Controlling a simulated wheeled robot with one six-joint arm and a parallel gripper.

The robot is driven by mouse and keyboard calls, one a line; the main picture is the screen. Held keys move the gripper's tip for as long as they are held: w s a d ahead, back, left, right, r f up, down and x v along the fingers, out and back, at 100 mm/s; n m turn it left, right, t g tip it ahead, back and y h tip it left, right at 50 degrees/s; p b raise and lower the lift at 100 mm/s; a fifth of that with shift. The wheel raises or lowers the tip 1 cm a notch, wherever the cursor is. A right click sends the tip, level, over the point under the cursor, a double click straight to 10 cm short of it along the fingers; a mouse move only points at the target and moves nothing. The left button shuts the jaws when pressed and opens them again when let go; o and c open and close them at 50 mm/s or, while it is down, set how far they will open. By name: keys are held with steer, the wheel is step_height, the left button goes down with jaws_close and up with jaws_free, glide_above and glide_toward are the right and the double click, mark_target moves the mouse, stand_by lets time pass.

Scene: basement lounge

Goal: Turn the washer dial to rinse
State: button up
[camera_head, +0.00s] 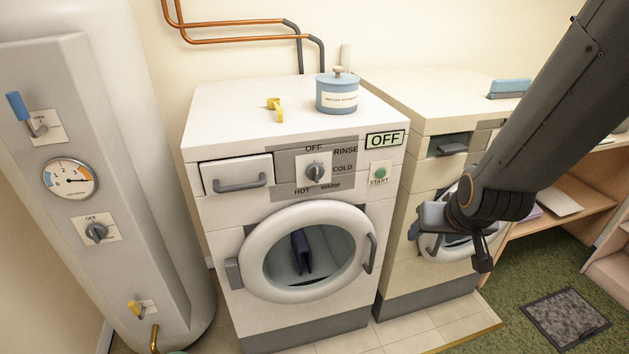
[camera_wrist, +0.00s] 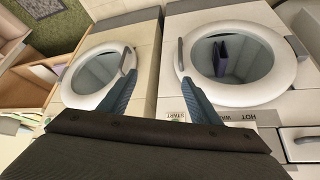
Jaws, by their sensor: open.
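The washer (camera_head: 212,230) is the left white machine. Its grey dial (camera_head: 316,172) sits on the panel, ringed by the labels OFF, RINSE, COLD, WARM and HOT. The dial appears to be at OFF, and the small display (camera_head: 385,139) reads OFF. The RINSE label (camera_head: 345,150) is up and right of the dial. My gripper (camera_head: 455,235) is open and empty, right of the washer, in front of the second machine's door and well away from the dial. In the wrist view my two fingers (camera_wrist: 156,58) are spread apart; the dial is hidden there.
A green START button (camera_head: 380,173) is right of the dial. A boiler (camera_head: 60,270) stands at left. Space before the washer panel looks clear.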

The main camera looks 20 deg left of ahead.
steer(key=w+a+f+n+t+y+b, duration=0.1)
steer(key=w+a+t+y, duration=0.15)
steer(key=a, duration=0.35)
steer(key=w+a+n+t+y+b, duration=0.1)
steer(key=w+a+t, duration=0.1)
steer(key=w+a, duration=0.3)
steer(key=n+t+y+b, duration=0.2)
steer(key=t+y, duration=0.3)
glide_toward(317, 174)
steer(key=x, duration=0.2)
steer(key=shift+g+h, duration=0.25)
steer(key=p+x, duration=0.1)
steer(key=x, duration=0.6)
steer(key=shift+w+a+r, duration=0.1)
steer(key=shift+w+r, duration=0.05)
steer(key=c, duration=1)
